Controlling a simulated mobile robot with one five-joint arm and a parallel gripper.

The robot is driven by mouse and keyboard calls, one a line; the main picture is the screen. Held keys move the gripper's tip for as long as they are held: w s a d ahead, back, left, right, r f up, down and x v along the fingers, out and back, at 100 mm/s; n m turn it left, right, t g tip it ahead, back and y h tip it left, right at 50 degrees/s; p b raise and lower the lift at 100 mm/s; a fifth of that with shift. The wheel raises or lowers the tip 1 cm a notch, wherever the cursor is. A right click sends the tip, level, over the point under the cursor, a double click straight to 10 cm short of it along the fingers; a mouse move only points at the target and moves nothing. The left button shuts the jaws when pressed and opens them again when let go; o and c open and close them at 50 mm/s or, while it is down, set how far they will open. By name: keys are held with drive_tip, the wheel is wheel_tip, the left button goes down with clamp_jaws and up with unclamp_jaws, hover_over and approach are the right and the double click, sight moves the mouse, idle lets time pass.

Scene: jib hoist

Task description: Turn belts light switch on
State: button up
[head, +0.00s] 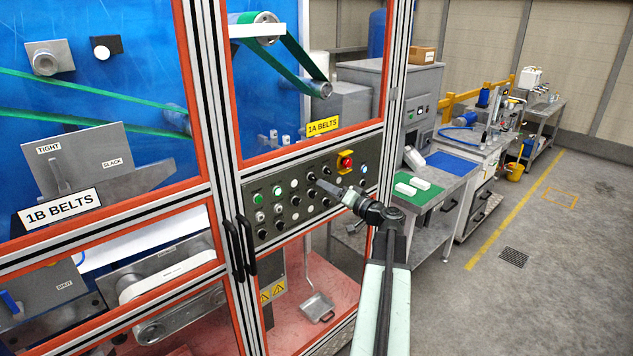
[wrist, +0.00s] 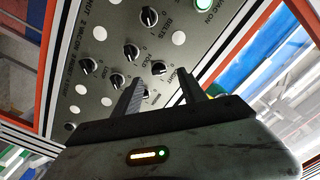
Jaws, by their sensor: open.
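The grey control panel (head: 300,195) with rows of black rotary knobs and buttons is set in the orange-edged machine frame in the head view. In the wrist view, a black knob (wrist: 148,17) at the top of the panel has lettering beside it that seems to read BELTS. I cannot tell for sure which knob is the belts light switch. My gripper (wrist: 160,90) is open and empty, its fingertips pointing at the panel. Another black knob (wrist: 158,68) appears just beyond the gap between the fingers. In the head view, my gripper (head: 324,187) is in front of the panel's right half, hiding part of it.
A red emergency stop (head: 346,161) on yellow is at the panel's upper right. Black door handles (head: 241,248) stand left below the panel. A workbench (head: 440,190) is to the right, with open floor beyond.

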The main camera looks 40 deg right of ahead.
sight(314, 180)
drive_tip(key=w, duration=0.4)
drive_tip(key=w+d, duration=0.1)
drive_tip(key=w, duration=0.1)
drive_tip(key=shift+w, duration=0.2)
drive_tip(key=shift+a, duration=0.1)
clamp_jaws()
drive_tip(key=shift+s+a, duration=0.1)
